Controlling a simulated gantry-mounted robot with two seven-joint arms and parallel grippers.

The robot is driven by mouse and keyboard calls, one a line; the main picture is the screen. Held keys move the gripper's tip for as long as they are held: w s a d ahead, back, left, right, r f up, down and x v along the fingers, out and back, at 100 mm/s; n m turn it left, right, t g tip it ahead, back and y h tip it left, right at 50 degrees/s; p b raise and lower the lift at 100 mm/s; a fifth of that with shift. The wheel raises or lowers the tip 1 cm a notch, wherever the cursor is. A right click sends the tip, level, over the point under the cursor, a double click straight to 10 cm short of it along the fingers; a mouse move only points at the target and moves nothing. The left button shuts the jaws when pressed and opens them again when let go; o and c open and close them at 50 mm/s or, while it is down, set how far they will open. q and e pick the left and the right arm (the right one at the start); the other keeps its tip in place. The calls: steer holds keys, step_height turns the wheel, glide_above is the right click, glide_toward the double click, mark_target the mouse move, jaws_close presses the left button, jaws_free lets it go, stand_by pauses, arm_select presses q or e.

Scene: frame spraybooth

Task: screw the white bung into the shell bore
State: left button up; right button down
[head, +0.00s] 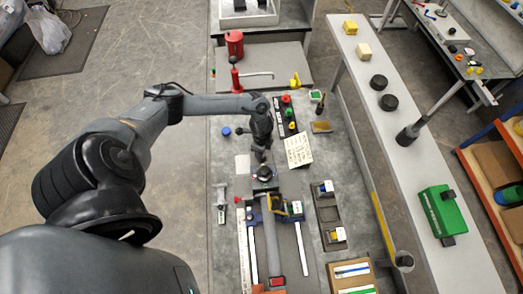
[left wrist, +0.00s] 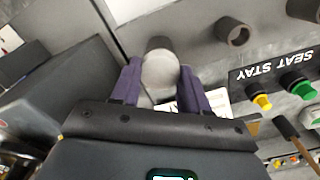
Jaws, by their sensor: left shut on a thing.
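My left gripper (head: 262,154) points down over the bench, just above a dark round fitting with a pale middle (head: 265,173). This fitting looks like the shell, but its bore is too small to make out. In the left wrist view, the purple fingers of my left gripper (left wrist: 160,92) are shut on a pale, round-ended piece, the white bung (left wrist: 159,71). A darker grey round part shows just beyond the bung, and I cannot tell whether they touch. The bung is not clear in the head view. My right gripper is not in view.
Clamps and bars (head: 275,238) lie below the fitting. A white card (head: 298,150) and a panel with coloured knobs (head: 287,115) stand close to the gripper's right. A red vise-like tool (head: 236,80) is behind. A long shelf (head: 400,160) runs along the right.

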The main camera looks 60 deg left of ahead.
arm_select(q)
steer(key=m+b, duration=0.1)
steer(key=m, duration=0.1)
steer(key=shift+f+m, duration=0.15)
steer(key=shift+m, duration=0.25)
steer(key=shift+m+b, duration=0.45)
steer(key=shift+m, duration=0.45)
steer(key=o, duration=0.7)
